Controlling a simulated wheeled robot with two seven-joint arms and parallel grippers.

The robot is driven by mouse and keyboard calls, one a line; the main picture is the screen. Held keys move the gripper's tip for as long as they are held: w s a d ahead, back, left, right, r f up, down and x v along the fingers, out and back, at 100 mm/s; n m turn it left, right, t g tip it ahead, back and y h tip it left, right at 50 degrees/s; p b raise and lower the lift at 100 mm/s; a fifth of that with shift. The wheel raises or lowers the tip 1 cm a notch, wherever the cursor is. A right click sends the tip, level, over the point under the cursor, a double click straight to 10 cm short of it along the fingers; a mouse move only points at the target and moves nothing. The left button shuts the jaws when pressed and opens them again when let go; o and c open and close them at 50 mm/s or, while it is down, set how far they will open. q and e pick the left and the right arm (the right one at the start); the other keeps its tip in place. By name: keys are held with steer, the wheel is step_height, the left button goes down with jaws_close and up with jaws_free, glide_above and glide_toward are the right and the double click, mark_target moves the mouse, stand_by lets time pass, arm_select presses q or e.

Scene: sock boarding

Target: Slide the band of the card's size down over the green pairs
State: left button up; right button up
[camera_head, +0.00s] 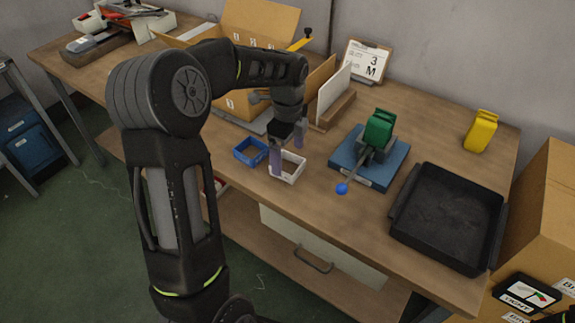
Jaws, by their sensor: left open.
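The card (368,62) on a clipboard at the back of the bench reads "3" and "M". The green pairs (380,129) stand upright as one bundle on a blue-based fixture (347,163), whose lever ends in a blue ball. A small white tray (297,174) and a small blue tray (240,155) sit at the bench's front edge. My left gripper (288,151) is open, its purple fingers pointing down at the white tray, one finger in front of it. Any bands inside the trays are too small to make out.
A black tray (447,217) lies at the right front, with a yellow bundle (481,130) behind it. An open cardboard box (258,25) and upright white boards (333,94) stand behind my left gripper.

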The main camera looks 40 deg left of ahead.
mark_target(288, 171)
arm_select(q)
step_height(288, 171, down, 4)
steer(key=shift+r, duration=0.1)
steer(key=shift+c, duration=0.2)
stand_by(0.4)
steer(key=c, duration=1.4)
